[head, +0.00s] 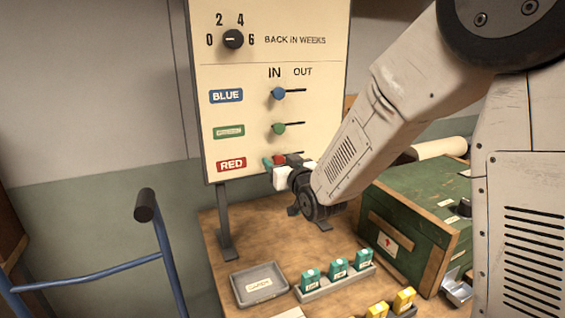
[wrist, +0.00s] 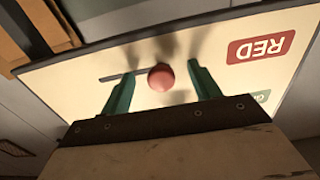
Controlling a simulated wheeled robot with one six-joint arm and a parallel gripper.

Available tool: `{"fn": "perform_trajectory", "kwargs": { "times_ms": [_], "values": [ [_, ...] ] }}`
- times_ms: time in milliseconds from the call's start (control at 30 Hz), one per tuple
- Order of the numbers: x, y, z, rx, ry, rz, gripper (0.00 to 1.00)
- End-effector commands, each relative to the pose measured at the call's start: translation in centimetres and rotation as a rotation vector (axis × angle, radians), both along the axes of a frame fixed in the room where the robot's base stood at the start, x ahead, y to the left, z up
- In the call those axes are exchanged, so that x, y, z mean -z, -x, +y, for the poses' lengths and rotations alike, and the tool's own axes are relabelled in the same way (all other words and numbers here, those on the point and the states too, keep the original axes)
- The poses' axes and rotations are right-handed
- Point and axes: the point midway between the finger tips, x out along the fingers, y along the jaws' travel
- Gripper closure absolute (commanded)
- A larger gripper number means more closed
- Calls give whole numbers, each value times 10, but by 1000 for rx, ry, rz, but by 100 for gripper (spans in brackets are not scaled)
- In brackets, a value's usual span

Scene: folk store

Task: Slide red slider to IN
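The red slider knob (head: 279,160) is on the cream board, on the RED row under the word IN. Its dark slot runs right toward OUT. In the wrist view, which is turned over, the red knob (wrist: 160,77) is at the RED-label end of its slot (wrist: 118,75). My gripper (head: 280,163) is at the board. In the wrist view its two green fingers (wrist: 162,84) stand open on either side of the knob, with a visible gap on each side. The RED label (head: 231,165) is left of the knob.
The blue knob (head: 278,93) and green knob (head: 278,128) sit above, both under IN. A dial (head: 233,39) is at the top. Below are a grey tray (head: 258,285), small teal boxes (head: 338,268) and a green crate (head: 410,225). A blue trolley handle (head: 145,207) stands left.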

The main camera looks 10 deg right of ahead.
Motion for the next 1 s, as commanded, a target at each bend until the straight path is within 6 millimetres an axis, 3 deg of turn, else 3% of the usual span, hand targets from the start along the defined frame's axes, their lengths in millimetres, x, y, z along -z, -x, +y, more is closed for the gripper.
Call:
{"fn": "perform_trajectory", "kwargs": {
  "times_ms": [433,1000],
  "values": [
    [-1,2,-1,0,0,-1,38],
    [-1,47,-9,0,0,-1,38]
  ]
}}
